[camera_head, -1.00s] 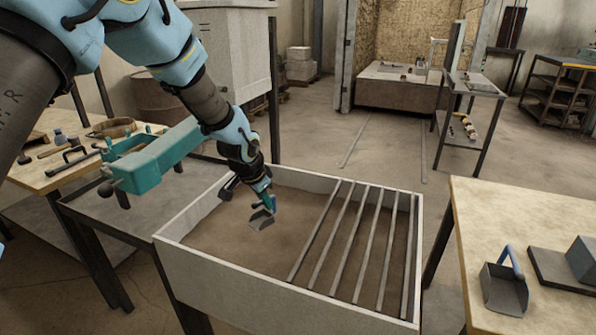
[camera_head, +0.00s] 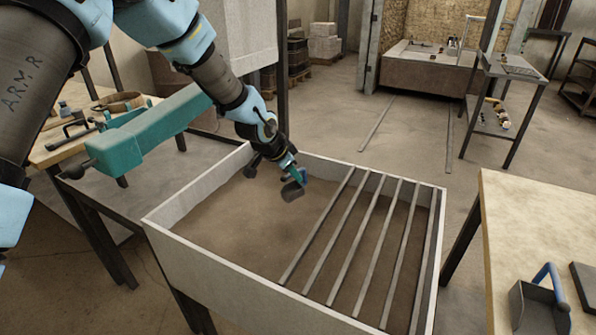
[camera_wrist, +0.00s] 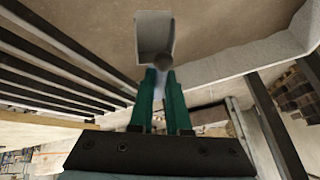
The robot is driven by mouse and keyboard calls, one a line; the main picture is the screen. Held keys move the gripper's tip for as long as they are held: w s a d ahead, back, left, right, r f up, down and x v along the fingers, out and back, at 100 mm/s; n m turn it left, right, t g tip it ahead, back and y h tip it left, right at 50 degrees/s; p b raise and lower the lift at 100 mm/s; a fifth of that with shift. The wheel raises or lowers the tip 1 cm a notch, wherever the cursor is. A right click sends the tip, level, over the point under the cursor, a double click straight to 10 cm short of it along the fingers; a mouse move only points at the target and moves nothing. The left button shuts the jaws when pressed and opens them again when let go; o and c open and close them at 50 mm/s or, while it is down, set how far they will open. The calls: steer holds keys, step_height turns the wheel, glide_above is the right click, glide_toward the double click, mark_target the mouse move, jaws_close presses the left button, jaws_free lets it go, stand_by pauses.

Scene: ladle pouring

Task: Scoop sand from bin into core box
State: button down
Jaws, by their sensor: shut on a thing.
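The sand bin (camera_head: 215,272) is a pale open box with brown sand (camera_head: 235,230) at the left and grey bars over its right part. My gripper (camera_head: 291,166) is over the far side of the bin, shut on the blue handle of a small grey scoop (camera_head: 293,191). The scoop hangs low near the bars; I cannot tell whether it touches the sand. In the wrist view the scoop (camera_wrist: 153,32) lies beyond the teal fingertips (camera_wrist: 161,75), with no clear heap of sand in it. I cannot identify a core box.
Grey bars (camera_head: 345,235) span the bin's right part. A long teal fixture (camera_head: 150,138) is at the left, near a tool table (camera_head: 62,150).

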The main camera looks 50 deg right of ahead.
steer(key=f+b, duration=0.1)
steer(key=f, duration=0.1)
steer(key=a+f+h+b, duration=0.1)
steer(key=f+b, duration=0.1)
steer(key=a+f+h+b, duration=0.1)
steer(key=f, duration=0.1)
steer(key=shift+w+a+b, duration=0.15)
steer(key=shift+w+b, duration=0.15)
steer(key=shift+b, duration=0.05)
steer(key=shift+a+f+g+h, duration=0.2)
steer(key=shift+f+g+h, duration=0.1)
steer(key=shift+h, duration=0.1)
steer(key=w+a+f, duration=0.1)
steer(key=a+f, duration=0.1)
steer(key=a, duration=0.2)
steer(key=t+y+p, duration=0.1)
steer(key=y+p, duration=0.4)
steer(key=p, duration=0.6)
glide_toward(288, 196)
steer(key=w+a, duration=0.1)
steer(key=a+r, duration=0.1)
steer(key=w+a, duration=0.1)
steer(key=a, duration=0.1)
steer(key=shift+w+r, duration=0.3)
steer(key=shift+w, duration=0.05)
